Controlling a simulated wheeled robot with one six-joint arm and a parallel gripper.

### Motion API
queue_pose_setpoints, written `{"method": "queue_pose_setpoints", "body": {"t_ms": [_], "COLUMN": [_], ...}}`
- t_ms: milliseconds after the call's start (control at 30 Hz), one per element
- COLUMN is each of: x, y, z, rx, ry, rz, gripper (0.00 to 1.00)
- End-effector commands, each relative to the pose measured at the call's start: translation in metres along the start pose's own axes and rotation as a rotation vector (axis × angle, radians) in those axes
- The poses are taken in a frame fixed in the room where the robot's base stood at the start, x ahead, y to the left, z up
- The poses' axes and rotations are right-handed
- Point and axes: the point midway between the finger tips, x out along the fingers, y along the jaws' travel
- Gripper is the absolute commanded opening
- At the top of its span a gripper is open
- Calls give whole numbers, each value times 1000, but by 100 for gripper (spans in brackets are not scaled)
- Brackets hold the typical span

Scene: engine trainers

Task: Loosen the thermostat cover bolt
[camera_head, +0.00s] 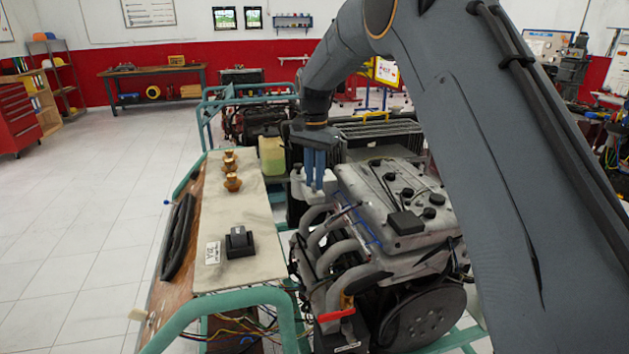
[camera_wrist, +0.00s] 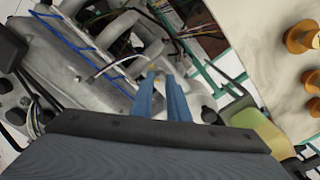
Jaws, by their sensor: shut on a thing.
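My gripper (camera_head: 314,186), with blue fingers, points straight down at the far left corner of the engine (camera_head: 375,200). Its tips are at a pale housing (camera_head: 329,186), which looks like the thermostat cover. In the wrist view my gripper (camera_wrist: 162,76) has its fingertips close together, around a small brassy thing that looks like the bolt (camera_wrist: 157,78). The fingers hide most of the bolt, and I cannot tell how far it is screwed in. The pale housing also shows beyond the fingers in the wrist view.
A bench board (camera_head: 237,207) left of the engine bears several brass parts (camera_head: 232,182) and a black block (camera_head: 239,242). Green frame rails (camera_head: 213,309) and curved intake pipes (camera_head: 337,255) are close by.

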Motion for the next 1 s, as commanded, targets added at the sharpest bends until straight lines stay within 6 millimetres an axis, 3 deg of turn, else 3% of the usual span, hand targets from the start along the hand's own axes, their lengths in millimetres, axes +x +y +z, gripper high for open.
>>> {"method": "queue_pose_setpoints", "body": {"t_ms": [1000], "x": [-2], "y": [-1], "z": [0], "rx": [-963], "ry": [4], "rz": [-3], "gripper": [0]}}
